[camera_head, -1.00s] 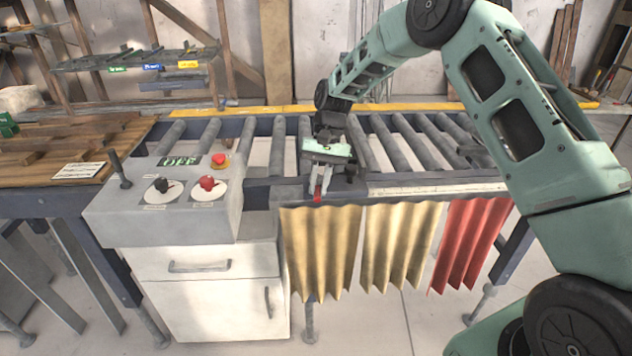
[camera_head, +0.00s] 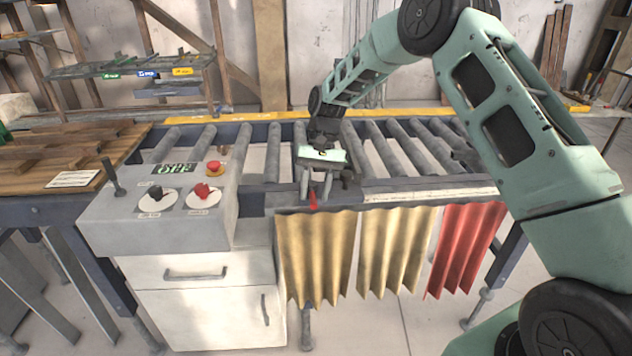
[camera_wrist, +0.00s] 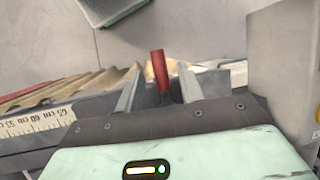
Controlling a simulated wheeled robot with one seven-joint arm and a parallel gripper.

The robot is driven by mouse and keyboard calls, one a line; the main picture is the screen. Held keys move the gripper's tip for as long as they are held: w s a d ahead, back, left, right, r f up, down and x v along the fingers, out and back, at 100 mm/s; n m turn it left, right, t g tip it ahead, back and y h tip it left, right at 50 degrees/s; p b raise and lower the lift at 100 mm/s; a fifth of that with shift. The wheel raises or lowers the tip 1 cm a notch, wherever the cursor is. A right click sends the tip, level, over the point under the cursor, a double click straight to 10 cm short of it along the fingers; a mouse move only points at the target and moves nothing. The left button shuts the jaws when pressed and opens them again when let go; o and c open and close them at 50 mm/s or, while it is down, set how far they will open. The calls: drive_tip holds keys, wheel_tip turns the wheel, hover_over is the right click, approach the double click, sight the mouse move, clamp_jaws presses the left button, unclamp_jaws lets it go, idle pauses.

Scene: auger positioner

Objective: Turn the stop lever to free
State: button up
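The stop lever is a small red handle (camera_head: 313,200) at the front edge of the roller conveyor, above the left end of the tan curtain. In the wrist view, the red lever (camera_wrist: 160,70) stands up between my two fingers, with a gap visible on each side. My gripper (camera_head: 315,190) points down at the lever; it also shows in the wrist view (camera_wrist: 157,88). It is open, with its fingers apart on either side of the lever. The lever's base and its markings are hidden by the gripper.
A grey control box (camera_head: 150,215) with a red button (camera_head: 213,167), a black knob (camera_head: 155,193) and a red knob (camera_head: 202,191) stands left of the lever. Tan and red curtains (camera_head: 465,245) hang below the conveyor edge. A ruler strip (camera_wrist: 40,120) lies along that edge.

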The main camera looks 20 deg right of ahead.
drive_tip(key=b+v, duration=0.3)
drive_tip(key=v, duration=1.4)
drive_tip(key=shift+r, duration=0.25)
